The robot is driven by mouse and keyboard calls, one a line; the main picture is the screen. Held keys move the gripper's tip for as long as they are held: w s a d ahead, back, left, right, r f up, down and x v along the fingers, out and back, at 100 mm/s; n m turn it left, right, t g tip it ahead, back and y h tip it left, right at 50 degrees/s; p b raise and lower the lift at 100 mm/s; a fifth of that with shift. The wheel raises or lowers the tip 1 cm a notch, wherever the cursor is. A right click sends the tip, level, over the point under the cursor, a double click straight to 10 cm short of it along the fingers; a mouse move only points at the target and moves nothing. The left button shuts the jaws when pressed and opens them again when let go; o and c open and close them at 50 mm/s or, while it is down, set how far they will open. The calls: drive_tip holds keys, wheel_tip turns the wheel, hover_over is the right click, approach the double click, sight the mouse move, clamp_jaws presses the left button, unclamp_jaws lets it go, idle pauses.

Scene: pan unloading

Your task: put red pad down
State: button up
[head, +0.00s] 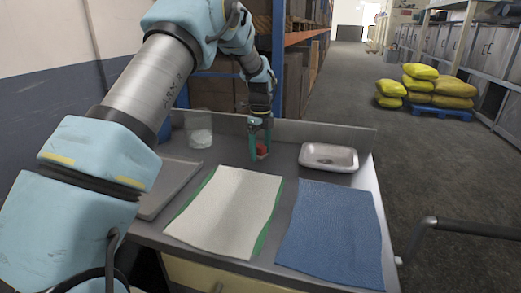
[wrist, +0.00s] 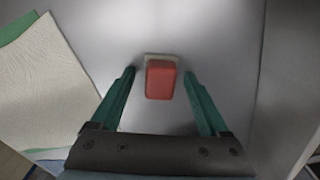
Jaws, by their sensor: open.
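The red pad (wrist: 160,80) is a small red block with a pale edge along its far side in the wrist view. It lies on the grey metal table top between my gripper's fingers. In the head view the red pad (head: 262,150) shows partly behind the green fingers. My gripper (wrist: 160,76) is open, with a gap between each finger and the pad. In the head view my gripper (head: 260,156) points down at the back of the table, and the exact height of the fingertips is hard to tell.
A white cloth with green edges (head: 225,208) and a blue cloth (head: 332,232) lie in front. A metal dish (head: 329,157) stands to the right, a clear container (head: 199,130) and a grey tray (head: 165,187) to the left. A raised rim (head: 330,134) runs along the table's back.

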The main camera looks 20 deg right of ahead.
sight(260, 146)
wheel_tip(260, 146, up, 12)
drive_tip(key=b, duration=0.2)
drive_tip(key=shift+r, duration=0.15)
